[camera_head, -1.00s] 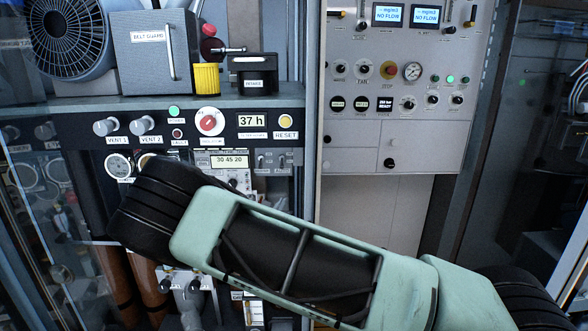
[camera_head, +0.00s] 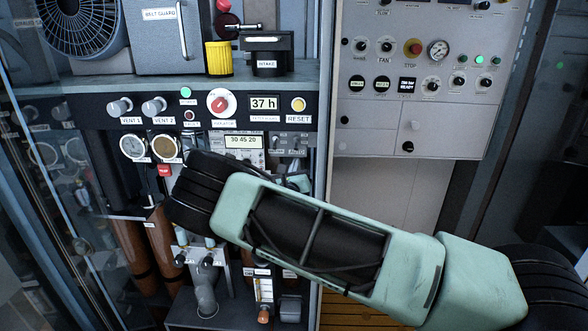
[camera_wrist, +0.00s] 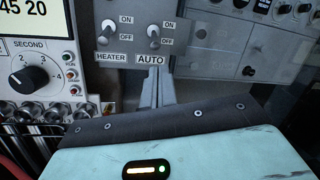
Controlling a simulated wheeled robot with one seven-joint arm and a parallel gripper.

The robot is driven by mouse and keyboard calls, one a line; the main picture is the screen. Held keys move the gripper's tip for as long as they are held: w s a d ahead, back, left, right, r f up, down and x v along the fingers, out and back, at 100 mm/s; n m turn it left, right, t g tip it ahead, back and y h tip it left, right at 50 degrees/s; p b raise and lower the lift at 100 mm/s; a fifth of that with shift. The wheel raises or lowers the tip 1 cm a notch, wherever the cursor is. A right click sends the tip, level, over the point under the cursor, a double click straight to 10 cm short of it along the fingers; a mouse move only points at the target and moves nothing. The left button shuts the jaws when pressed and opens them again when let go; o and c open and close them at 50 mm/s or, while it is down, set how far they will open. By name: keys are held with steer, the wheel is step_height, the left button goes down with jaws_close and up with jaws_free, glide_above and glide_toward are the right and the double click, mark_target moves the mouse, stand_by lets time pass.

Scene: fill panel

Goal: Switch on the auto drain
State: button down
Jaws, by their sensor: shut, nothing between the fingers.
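The auto switch (camera_wrist: 153,40) is a small metal toggle with ON above and OFF below. Its label reads AUTO, and any lower words are hidden by my gripper. Its lever seems to point down toward OFF, but it is small. The heater switch (camera_wrist: 106,33) is a like toggle just left of it. My gripper (camera_wrist: 156,92) is shut and empty, its fingertips just below the AUTO label; I cannot tell if they touch the panel. In the head view the auto switch (camera_head: 297,142) is small and unreadable, above my arm, which hides most of the gripper.
A timer module with a SECOND knob (camera_wrist: 29,77) is left of the switches. Below it is a row of metal fittings (camera_wrist: 45,110). A grey cabinet panel (camera_head: 413,100) with buttons and a gauge stands to the right. A shelf (camera_head: 190,85) runs above the control strip.

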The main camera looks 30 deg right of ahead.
mark_target(296, 145)
steer(key=shift+p+x, duration=0.65)
steer(key=shift+x, duration=1.85)
steer(key=shift+a+r, duration=0.1)
steer(key=shift+r, duration=0.05)
steer(key=shift+r+p, duration=0.15)
steer(key=shift+p, duration=0.35)
steer(key=shift+s, duration=0.1)
steer(key=shift+g+y, duration=0.3)
